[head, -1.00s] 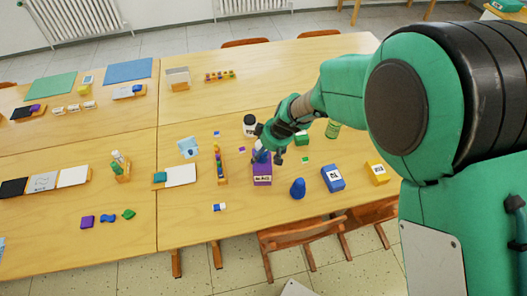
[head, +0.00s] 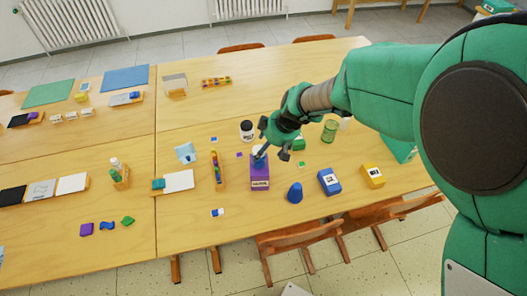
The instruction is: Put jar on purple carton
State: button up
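The purple carton (head: 260,182) stands upright on the table, with a pale label on its front. A small blue-and-white thing (head: 259,156) shows at its top, just under my gripper. I cannot tell whether it is on the carton or in my fingers. My gripper (head: 263,149) points down and left over the carton's top. Its fingertips are too small and overlapped to tell whether they are open. A white jar with a black lid (head: 247,131) stands on the table behind and left of the carton, apart from it.
A blue cone (head: 295,193), a blue carton (head: 329,182) and a yellow carton (head: 373,176) stand to the right. A green can (head: 329,131) and a green block (head: 298,143) are behind. A wooden stand with colored pieces (head: 217,170) is close on the left. Chairs line the front edge.

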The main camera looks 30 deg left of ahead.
jog(key=shift+v, duration=1.75)
jog(key=d+r+m+t, duration=0.1)
jog(key=d+r+m, duration=0.3)
jog(key=d+r, duration=0.75)
jog(key=d+r+m+t, duration=0.25)
jog(key=d+r, duration=0.55)
jog(key=d, duration=0.6)
jog(key=s+d+r+m+h, duration=0.2)
jog(key=s+d+m, duration=0.3)
jog(key=s+d, duration=0.3)
jog(key=s+d+r+m+t+h, duration=0.1)
jog(key=s+d+r+m, duration=0.3)
jog(key=s+d, duration=0.4)
jog(key=d+h, duration=0.1)
jog(key=d, duration=0.6)
jog(key=shift+s+d+r+m, duration=0.2)
jog(key=shift+s+d+m, duration=0.1)
jog(key=shift+m, duration=0.05)
